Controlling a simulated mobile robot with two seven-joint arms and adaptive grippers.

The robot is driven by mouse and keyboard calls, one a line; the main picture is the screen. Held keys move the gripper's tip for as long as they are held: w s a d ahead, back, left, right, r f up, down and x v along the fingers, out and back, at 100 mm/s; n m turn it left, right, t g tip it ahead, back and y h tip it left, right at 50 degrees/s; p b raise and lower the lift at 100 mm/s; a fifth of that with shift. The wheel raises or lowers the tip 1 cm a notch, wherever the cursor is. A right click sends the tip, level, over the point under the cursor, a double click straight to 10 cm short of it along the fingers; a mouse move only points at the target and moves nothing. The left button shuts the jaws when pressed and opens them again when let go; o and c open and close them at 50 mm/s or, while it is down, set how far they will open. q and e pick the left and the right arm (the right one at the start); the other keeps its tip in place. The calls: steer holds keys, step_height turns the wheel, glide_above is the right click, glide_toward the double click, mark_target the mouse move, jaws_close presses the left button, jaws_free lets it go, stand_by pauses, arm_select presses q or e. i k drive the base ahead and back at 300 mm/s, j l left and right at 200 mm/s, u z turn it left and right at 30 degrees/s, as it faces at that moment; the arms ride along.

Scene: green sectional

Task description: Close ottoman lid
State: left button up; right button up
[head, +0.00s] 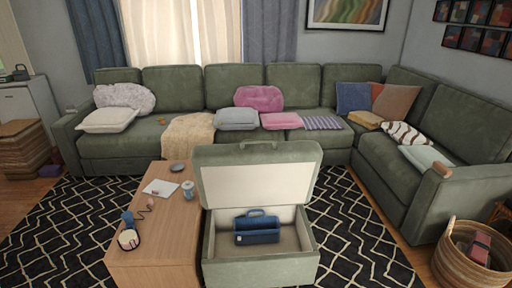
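The green ottoman (260,270) stands in the lower middle of the head view, on the patterned rug. Its lid (256,180) is open and stands up at the back, with the cream inner face toward me. A small loop shows at the middle of the lid's upper edge. Inside the ottoman sits a blue carrier (257,235) with a handle; it is below the rim at the front. Neither of my grippers is in the head view.
A wooden coffee table (160,225) stands close at the ottoman's left, bearing paper, a jar and small items. A green sectional sofa (330,140) runs behind and right. A wicker basket (462,270) is at lower right. Open rug (360,245) lies right of the ottoman.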

mark_target(259, 173)
steer(key=i+j+z, duration=0.1)
steer(key=i, duration=0.35)
steer(key=i+j+z, duration=0.1)
steer(key=i, duration=0.3)
steer(key=j, duration=0.1)
